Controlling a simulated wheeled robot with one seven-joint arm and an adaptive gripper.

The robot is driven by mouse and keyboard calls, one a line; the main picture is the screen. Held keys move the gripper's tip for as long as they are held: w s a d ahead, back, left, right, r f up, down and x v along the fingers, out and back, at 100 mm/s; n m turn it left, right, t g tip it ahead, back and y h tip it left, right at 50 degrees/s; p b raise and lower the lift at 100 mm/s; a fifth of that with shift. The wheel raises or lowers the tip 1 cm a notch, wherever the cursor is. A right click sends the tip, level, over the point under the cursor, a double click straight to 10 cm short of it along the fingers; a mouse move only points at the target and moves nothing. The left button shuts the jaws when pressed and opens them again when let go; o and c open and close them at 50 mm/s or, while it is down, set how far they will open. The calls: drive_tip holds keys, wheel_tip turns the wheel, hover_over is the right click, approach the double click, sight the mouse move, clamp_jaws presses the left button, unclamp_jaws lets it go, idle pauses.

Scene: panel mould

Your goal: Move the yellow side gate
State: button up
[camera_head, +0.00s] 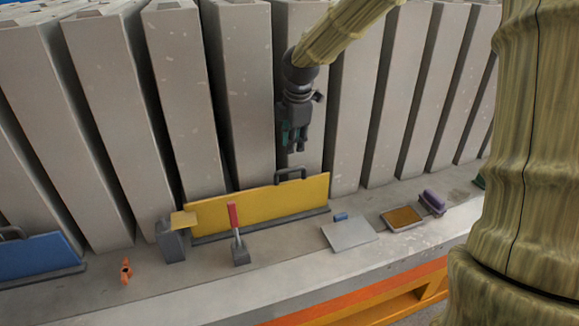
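The yellow side gate (262,208) is a long flat panel standing upright on a grey base strip along the ledge. A dark handle (290,174) rises from its top edge, right of the middle.
A blue gate (40,256) stands at the far left. A grey block with a yellow top (172,240), a red-handled tool (236,235), an orange piece (126,271), a trowel-like plate (349,233), a tray (403,218) and a purple-topped brush (433,202) line the ledge. Concrete panels stand behind.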

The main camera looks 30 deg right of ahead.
sight(292, 169)
drive_tip(key=f, duration=0.3)
drive_tip(key=w+f+p, duration=0.1)
drive_tip(key=f, duration=0.5)
drive_tip(key=shift+w+d+f+p, duration=0.3)
drive_tip(key=shift+w+d+p, duration=0.05)
drive_tip(key=shift+d+p, duration=0.05)
drive_tip(key=shift+c, duration=0.5)
clamp_jaws()
